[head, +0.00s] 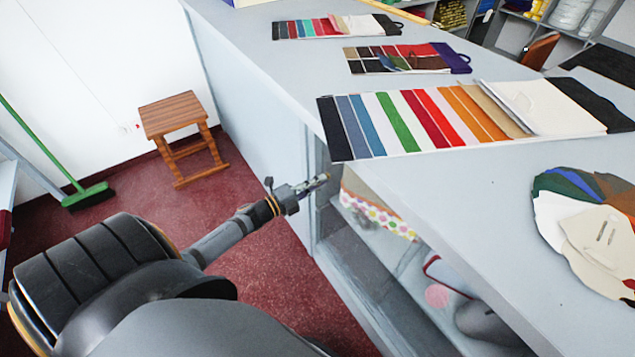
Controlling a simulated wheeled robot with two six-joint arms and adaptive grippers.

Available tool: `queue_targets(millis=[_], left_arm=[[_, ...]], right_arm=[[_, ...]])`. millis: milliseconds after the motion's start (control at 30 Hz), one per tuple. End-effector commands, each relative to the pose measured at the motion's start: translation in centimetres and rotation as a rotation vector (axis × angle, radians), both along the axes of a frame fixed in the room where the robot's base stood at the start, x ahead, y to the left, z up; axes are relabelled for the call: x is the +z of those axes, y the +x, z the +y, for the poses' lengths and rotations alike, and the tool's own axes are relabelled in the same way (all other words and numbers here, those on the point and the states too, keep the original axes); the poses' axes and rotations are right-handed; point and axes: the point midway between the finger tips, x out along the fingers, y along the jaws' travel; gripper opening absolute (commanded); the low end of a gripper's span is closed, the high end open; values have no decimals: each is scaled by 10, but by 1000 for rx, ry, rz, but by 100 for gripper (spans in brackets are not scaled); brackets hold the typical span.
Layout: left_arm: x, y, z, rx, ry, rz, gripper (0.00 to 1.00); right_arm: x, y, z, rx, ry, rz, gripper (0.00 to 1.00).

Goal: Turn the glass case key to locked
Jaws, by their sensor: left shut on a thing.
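The glass case (346,262) is built into the front of the grey counter, with its contents showing under the countertop. My left gripper (319,182) reaches in from the lower left to the case's far end, just below the counter edge. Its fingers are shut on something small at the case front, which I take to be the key. The key is hidden by the fingers and too small to make out, so I cannot tell which way it is turned. My right gripper is not in view.
The countertop (420,185) overhangs close above my left gripper. Striped swatch cards (410,120) and a fan of coloured swatches (590,225) lie on it. A wooden stool (172,115) and a green broom (88,196) stand at the left. The red floor between is clear.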

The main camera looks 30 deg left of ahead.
Motion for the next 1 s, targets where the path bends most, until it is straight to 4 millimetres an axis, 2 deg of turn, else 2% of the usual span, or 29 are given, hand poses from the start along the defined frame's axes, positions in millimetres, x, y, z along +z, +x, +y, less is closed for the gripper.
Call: queue_targets(millis=[633, 667, 800, 1000], left_arm=[[-1, 0, 0, 0, 44, -17, 0], [-1, 0, 0, 0, 43, -17, 12], [-1, 0, 0, 0, 43, -17, 29], [-1, 0, 0, 0, 43, -17, 29]], right_arm=[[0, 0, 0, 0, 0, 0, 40], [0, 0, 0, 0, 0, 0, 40], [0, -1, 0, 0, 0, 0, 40], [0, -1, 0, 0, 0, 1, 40]])
